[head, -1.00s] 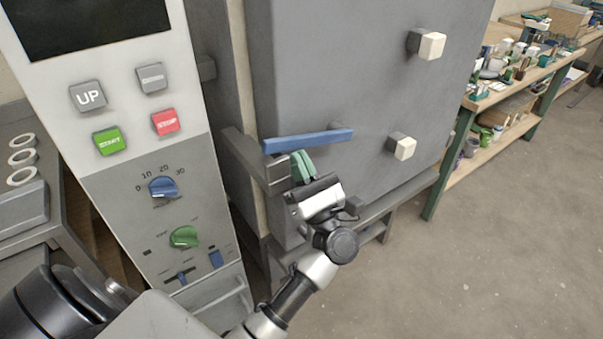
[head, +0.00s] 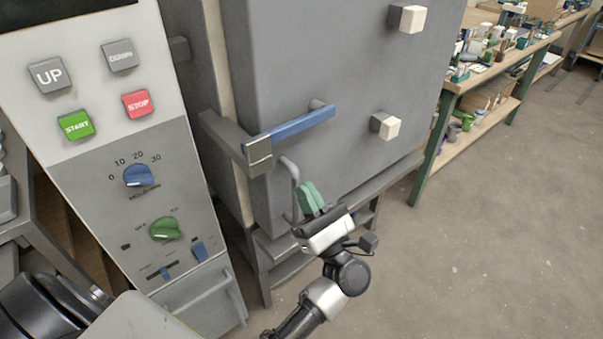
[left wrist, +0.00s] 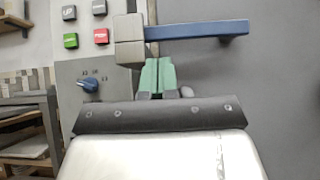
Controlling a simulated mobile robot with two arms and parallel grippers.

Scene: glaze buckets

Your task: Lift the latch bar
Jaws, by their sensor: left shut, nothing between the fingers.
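The latch bar (head: 300,124) is blue and lies about level across the grey furnace-like door. Its left end sits in a grey block-shaped catch (head: 257,157); its right end is by a mount on the door. My left gripper (head: 309,197) is shut and empty, with green fingertips together, below the bar and apart from it. In the left wrist view the bar (left wrist: 205,29) and catch (left wrist: 128,40) are just beyond the fingertips (left wrist: 158,74). My right gripper is not in view.
A grey upright handle (head: 291,184) is on the door just left of my fingertips. Pale square knobs (head: 389,127) stick out to the right. A control panel (head: 100,160) with buttons and dials stands at the left. A cluttered workbench (head: 470,85) is behind; floor at right is clear.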

